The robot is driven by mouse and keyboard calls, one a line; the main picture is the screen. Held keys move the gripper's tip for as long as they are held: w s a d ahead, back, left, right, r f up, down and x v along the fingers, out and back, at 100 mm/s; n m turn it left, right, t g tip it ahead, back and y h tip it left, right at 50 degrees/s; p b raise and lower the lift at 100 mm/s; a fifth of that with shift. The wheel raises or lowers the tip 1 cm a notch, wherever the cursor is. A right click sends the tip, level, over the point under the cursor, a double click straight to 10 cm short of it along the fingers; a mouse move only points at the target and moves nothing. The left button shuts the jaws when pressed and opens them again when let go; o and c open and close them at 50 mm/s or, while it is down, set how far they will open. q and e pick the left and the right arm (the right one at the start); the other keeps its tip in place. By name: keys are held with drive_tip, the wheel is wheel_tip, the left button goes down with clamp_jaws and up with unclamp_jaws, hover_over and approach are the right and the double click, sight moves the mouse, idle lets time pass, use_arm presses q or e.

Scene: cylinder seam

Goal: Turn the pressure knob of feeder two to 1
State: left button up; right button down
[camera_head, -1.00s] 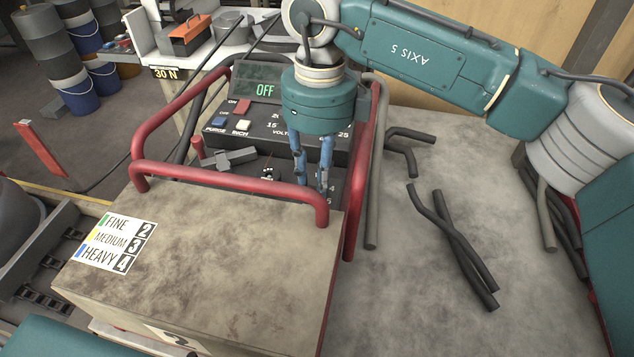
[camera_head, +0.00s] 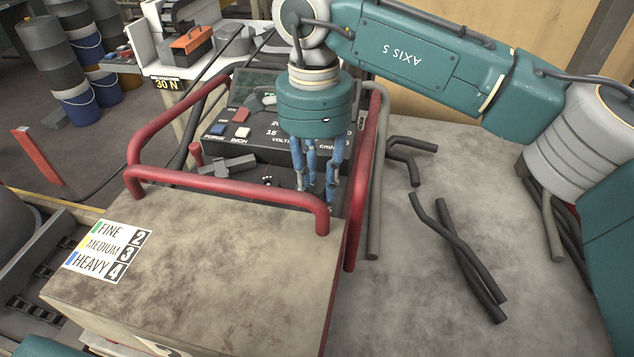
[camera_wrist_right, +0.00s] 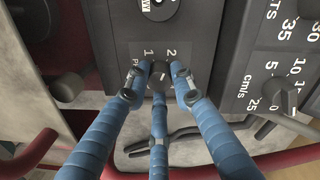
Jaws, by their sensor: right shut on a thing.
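The small dark pressure knob (camera_wrist_right: 158,78) sits on a grey panel (camera_wrist_right: 124,48) in the right wrist view, just below the printed numbers 1 and 2. The lettering beside it is mostly covered by a finger. My right gripper (camera_wrist_right: 160,84) has three blue fingers, and their tips are closed around the knob. In the head view my right gripper (camera_head: 322,197) points down into the feeder (camera_head: 262,150), behind its red front rail, and the knob is hidden there. Where the knob points is unclear. My left gripper is out of view.
The red tube rail (camera_head: 225,182) runs close in front of my right fingers. Another knob (camera_wrist_right: 157,8) sits above the held one, and a cm/s dial (camera_wrist_right: 280,95) lies to the right. Bent dark rods (camera_head: 458,250) lie on the bench at right.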

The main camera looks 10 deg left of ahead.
sight(312, 187)
drive_tip(key=n, duration=0.5)
drive_tip(key=shift+a+r+n, duration=0.15)
drive_tip(key=shift+r+n, duration=0.05)
drive_tip(key=shift+n, duration=0.1)
drive_tip(key=n, duration=0.4)
drive_tip(key=shift+n, duration=0.4)
drive_tip(key=shift+f+n, duration=0.1)
drive_tip(key=shift+n, duration=0.2)
drive_tip(key=c, duration=1.5)
unclamp_jaws()
drive_tip(key=shift+s, duration=0.15)
drive_tip(key=shift+o, duration=0.2)
wheel_tip(312, 187, up, 12)
drive_tip(key=shift+a, duration=0.2)
